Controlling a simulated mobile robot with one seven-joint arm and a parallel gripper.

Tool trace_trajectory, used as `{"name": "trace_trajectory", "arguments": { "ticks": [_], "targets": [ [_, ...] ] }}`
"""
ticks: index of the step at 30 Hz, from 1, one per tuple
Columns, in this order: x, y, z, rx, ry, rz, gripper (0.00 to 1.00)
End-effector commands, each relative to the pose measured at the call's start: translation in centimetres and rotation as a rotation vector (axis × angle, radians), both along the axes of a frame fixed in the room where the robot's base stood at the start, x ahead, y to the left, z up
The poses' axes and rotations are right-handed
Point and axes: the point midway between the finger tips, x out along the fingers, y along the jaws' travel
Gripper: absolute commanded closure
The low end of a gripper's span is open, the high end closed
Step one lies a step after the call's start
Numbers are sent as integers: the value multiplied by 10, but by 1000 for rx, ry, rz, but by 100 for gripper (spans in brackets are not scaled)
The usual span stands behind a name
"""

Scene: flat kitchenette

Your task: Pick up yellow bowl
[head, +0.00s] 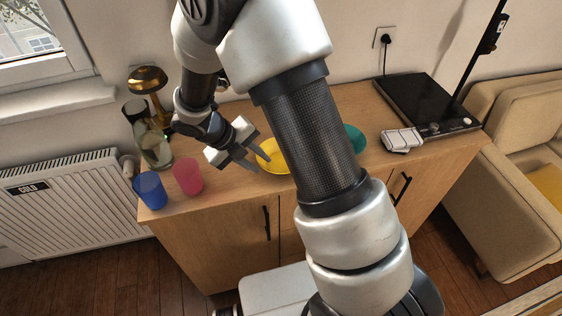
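The yellow bowl (271,155) sits on the wooden cabinet top, near its front edge. Its right side is hidden behind my arm. My gripper (257,164) is at the bowl's left side, with two grey fingers spread apart. One finger overlaps the bowl's left rim in the picture, and the other is in front of it. I cannot tell whether either finger touches the bowl. Nothing shows held between the fingers.
A pink cup (187,177) and a blue cup (150,190) stand left of the gripper. A glass jar (155,150) and a brass lamp (147,82) are behind them. A green bowl (355,139), white box (401,140) and black hob (425,105) are on the right.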

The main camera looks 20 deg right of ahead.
Motion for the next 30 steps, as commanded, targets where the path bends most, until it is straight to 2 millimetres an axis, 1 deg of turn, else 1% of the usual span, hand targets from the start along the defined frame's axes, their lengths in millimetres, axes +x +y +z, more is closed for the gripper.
{"name": "trace_trajectory", "arguments": {
  "ticks": [1, 4, 11, 12, 16, 27, 30],
  "targets": [
    [1, -3, -7, -1, 2, 1, 75],
    [2, -7, -14, 0, 1, 2, 75],
    [3, -8, -15, 1, 0, 1, 75],
    [3, -8, -15, 1, 0, 1, 79],
    [3, -8, -14, 1, 0, 1, 100],
    [3, -8, -13, 0, -2, 1, 100],
    [4, -8, -6, 1, -3, 1, 100]
  ]
}}
